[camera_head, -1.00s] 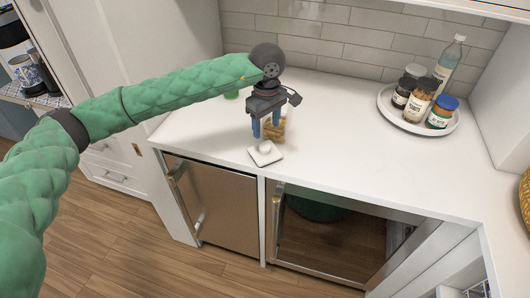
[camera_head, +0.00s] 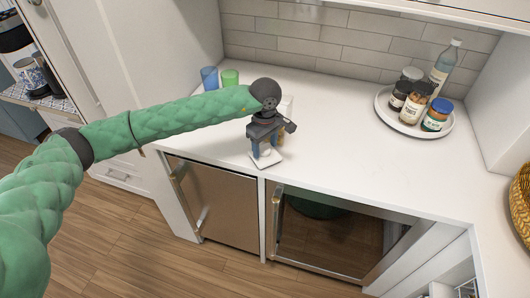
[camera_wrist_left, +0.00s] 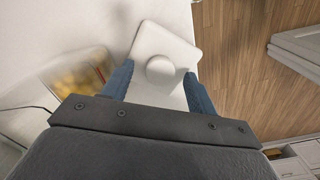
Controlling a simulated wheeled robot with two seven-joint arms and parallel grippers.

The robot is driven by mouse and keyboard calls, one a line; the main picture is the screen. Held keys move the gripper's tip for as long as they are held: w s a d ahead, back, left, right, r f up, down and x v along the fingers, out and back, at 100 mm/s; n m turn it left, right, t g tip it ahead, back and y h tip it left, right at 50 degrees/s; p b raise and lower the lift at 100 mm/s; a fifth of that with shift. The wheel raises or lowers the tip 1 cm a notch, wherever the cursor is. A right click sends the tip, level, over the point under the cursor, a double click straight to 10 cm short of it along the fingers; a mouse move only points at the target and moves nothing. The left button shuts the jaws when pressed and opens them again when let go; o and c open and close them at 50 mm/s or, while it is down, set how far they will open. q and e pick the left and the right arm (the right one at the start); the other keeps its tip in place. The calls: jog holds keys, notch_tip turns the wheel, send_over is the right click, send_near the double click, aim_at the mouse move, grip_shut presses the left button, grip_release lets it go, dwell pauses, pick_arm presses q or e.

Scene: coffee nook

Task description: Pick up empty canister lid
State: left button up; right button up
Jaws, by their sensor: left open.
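The canister lid (camera_head: 267,162) is a white square with a round knob, lying on the counter near its front edge. In the left wrist view the lid (camera_wrist_left: 172,43) lies between and beyond the two blue fingers, its knob (camera_wrist_left: 160,71) roughly midway between the fingertips. My left gripper (camera_head: 267,154) is open above the lid, pointing down; it also shows in the left wrist view (camera_wrist_left: 160,82). The gripper hides part of the lid in the head view. A clear canister with tan contents (camera_wrist_left: 82,77) stands just beside the gripper. My right gripper is not in view.
A blue cup (camera_head: 209,78) and a green cup (camera_head: 230,78) stand behind my left arm. A round white tray (camera_head: 392,119) with several jars and a bottle (camera_head: 445,66) is at the back right. The counter's middle is clear.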

pick_arm(q)
jog(key=shift+f, duration=0.35)
jog(key=c, duration=1.1)
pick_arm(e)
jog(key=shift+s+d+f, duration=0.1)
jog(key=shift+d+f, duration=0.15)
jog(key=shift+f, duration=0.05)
pick_arm(q)
jog(key=shift+o, duration=0.2)
jog(key=shift+r, duration=0.15)
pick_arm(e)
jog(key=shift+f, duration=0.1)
